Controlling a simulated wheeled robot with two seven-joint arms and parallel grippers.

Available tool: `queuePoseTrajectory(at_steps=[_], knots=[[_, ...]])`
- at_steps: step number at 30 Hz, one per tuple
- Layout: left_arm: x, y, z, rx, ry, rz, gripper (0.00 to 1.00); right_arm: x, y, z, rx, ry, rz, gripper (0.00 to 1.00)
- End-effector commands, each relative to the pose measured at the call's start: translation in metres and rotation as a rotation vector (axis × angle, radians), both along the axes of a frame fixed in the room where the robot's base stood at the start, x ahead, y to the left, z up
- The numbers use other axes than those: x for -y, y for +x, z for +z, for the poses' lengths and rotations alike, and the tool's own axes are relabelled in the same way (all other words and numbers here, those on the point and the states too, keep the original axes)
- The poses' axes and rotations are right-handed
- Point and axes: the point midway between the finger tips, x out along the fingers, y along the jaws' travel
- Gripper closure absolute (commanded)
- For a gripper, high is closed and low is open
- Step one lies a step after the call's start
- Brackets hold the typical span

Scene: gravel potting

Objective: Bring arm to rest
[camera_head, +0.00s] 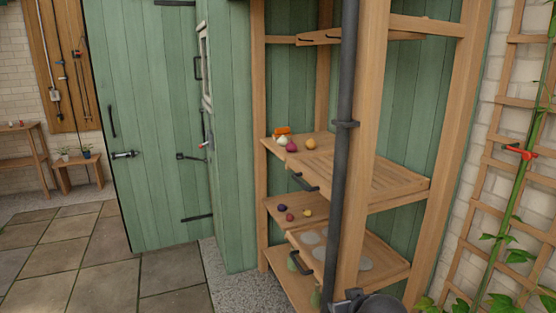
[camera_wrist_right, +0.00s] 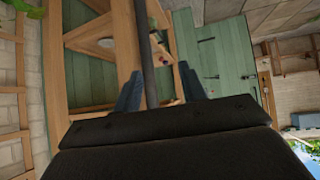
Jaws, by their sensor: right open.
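My right gripper (camera_wrist_right: 160,68) shows in the right wrist view with its two dark fingers apart and no object held between them. A dark vertical pipe (camera_wrist_right: 147,55) appears between the fingers in that view; I cannot tell how near it is. In the head view a dark rounded part, probably of my right arm, shows at the bottom edge, in front of the wooden shelf unit (camera_head: 374,130). The right fingers cannot be made out there. My left gripper is in neither view.
The pipe (camera_head: 345,90) stands before the shelves in the head view. The upper shelf holds an orange item (camera_head: 282,131) and several round bulbs or vegetables; small items lie on the lower shelf. A green door (camera_head: 150,120) stands left. A trellis (camera_head: 500,150) is right. Paving at left is clear.

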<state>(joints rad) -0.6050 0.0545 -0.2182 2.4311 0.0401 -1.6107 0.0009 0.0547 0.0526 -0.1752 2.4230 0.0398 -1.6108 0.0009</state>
Motion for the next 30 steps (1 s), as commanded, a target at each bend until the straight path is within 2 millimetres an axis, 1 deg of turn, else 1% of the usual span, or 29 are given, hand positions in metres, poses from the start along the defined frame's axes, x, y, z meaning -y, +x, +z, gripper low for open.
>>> queuePoseTrajectory(at_steps=[1, 3, 8, 9, 11, 15, 17, 21, 24, 27, 30], knots=[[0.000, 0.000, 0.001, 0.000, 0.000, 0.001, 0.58, -0.003, -0.013, -0.018, -0.036, 0.000, 0.006, 0.58], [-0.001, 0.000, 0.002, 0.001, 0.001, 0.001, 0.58, -0.006, -0.030, -0.040, -0.079, 0.001, 0.013, 0.58], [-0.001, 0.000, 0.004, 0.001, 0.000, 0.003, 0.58, -0.013, -0.070, -0.089, -0.183, 0.003, 0.025, 0.58], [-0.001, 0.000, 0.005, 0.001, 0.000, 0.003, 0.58, -0.014, -0.081, -0.101, -0.211, 0.004, 0.028, 0.58], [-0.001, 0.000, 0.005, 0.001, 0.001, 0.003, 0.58, -0.016, -0.098, -0.118, -0.250, 0.005, 0.032, 0.58], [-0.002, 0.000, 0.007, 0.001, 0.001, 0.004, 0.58, -0.019, -0.139, -0.155, -0.344, 0.007, 0.037, 0.58], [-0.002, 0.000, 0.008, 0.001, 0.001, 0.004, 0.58, -0.020, -0.158, -0.170, -0.384, 0.008, 0.039, 0.58], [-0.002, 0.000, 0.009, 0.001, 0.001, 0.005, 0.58, -0.020, -0.204, -0.202, -0.477, 0.009, 0.039, 0.58], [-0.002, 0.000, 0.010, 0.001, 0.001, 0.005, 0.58, -0.020, -0.236, -0.221, -0.539, 0.010, 0.038, 0.58], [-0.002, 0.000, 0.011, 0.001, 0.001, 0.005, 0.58, -0.020, -0.263, -0.235, -0.590, 0.012, 0.038, 0.58], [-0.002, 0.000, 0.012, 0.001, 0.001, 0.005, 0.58, -0.020, -0.283, -0.244, -0.627, 0.012, 0.038, 0.58]])
